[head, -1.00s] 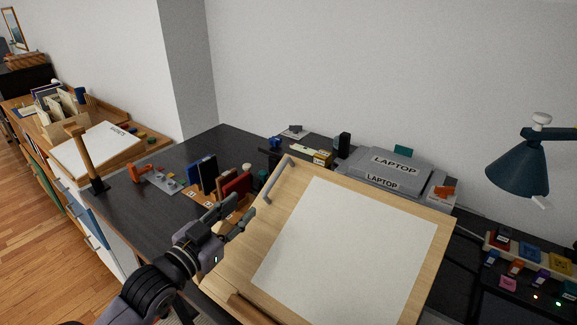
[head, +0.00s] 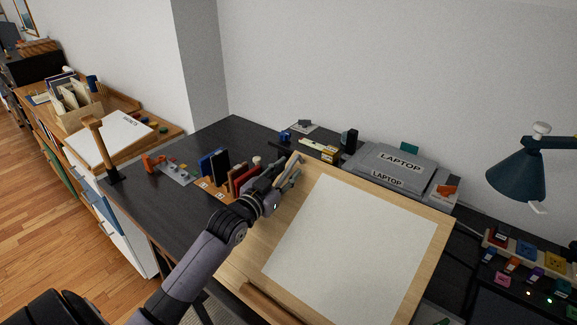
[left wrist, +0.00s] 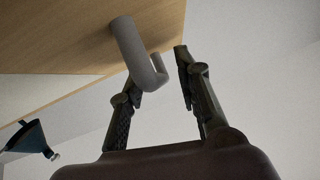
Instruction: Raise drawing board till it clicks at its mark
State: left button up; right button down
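The drawing board (head: 238,258) is pale wood with a large white sheet (head: 355,245) on it. It sits tilted on the dark desk. A grey bar handle (left wrist: 133,48) is fixed near its upper left edge. My left gripper (head: 290,172) is at this handle, partly covering it in the head view. In the left wrist view the two fingers (left wrist: 158,68) are apart, with the handle's bent end between or just in front of the tips. I cannot tell whether they touch it. A small dark piece at the head view's bottom edge may be my right gripper (head: 438,321).
Books in a holder (head: 216,170) stand left of the board, close to my left arm. Laptops (head: 385,165) lie stacked behind it. A teal lamp (head: 517,175) and a small gadget rack (head: 525,250) are at the right. The desk's left part (head: 155,205) has bare room.

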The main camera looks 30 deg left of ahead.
pick_arm(q)
jog(key=shift+w, duration=0.55)
grip_shut()
dwell(0.6)
